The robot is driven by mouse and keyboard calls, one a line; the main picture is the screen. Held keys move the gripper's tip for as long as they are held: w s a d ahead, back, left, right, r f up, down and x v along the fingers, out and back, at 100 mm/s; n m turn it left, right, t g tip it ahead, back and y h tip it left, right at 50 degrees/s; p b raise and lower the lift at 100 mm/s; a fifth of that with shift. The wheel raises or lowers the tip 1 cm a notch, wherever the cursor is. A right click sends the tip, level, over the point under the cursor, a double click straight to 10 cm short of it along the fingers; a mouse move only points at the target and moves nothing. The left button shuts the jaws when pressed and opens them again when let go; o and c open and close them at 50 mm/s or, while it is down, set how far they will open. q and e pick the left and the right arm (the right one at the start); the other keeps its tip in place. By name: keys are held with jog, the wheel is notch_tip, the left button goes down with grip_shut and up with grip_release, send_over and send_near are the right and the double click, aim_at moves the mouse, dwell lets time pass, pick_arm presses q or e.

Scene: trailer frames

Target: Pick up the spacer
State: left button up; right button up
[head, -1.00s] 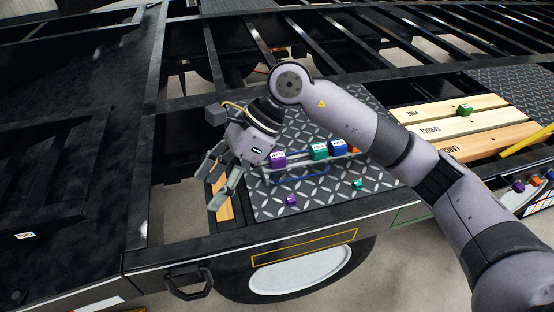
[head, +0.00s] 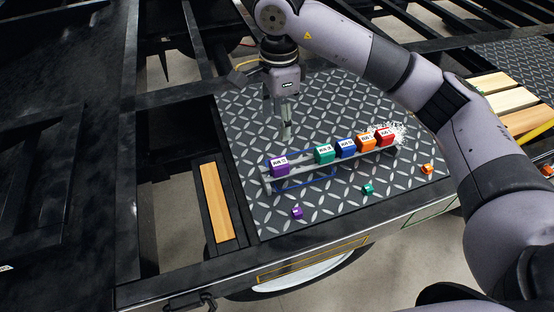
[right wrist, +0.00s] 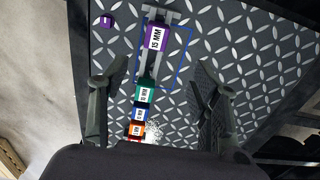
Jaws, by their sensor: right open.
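A grey rack (head: 268,181) stands on the diamond-plate deck. It holds labelled blocks that look like spacers: purple (head: 280,167), teal (head: 323,153), blue (head: 346,148), orange (head: 366,142) and red (head: 385,138). In the right wrist view the purple block (right wrist: 156,38) reads "15 MM" and stands apart from the teal block (right wrist: 145,94) along the rack. My right gripper (head: 286,137) points down just behind the rack, above the gap between purple and teal. In the right wrist view it is open and empty, with the rack between its fingers (right wrist: 160,88). My left gripper is not seen.
Small loose pieces lie on the plate: purple (head: 297,213), teal (head: 367,189) and orange (head: 427,169). A wooden strip (head: 216,203) lies left of the plate, and wooden boards (head: 510,99) lie at the right.

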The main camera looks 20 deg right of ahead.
jog(key=p, duration=0.2)
send_over(279, 162)
notch_tip(279, 162, down, 6)
jog(key=shift+r, duration=0.25)
jog(key=f, duration=0.2)
jog(key=shift+w+f, duration=0.25)
jog(key=shift+f, duration=0.1)
jog(key=shift+s+f+p, duration=0.1)
jog(key=shift+f+p, duration=0.65)
jog(key=shift+f, duration=0.05)
notch_tip(279, 162, down, 4)
jog(key=shift+s+r+p, duration=0.15)
jog(key=shift+p, duration=0.85)
jog(key=shift+f, duration=0.45)
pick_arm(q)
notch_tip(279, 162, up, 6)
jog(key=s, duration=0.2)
pick_arm(e)
jog(key=c, duration=1.2)
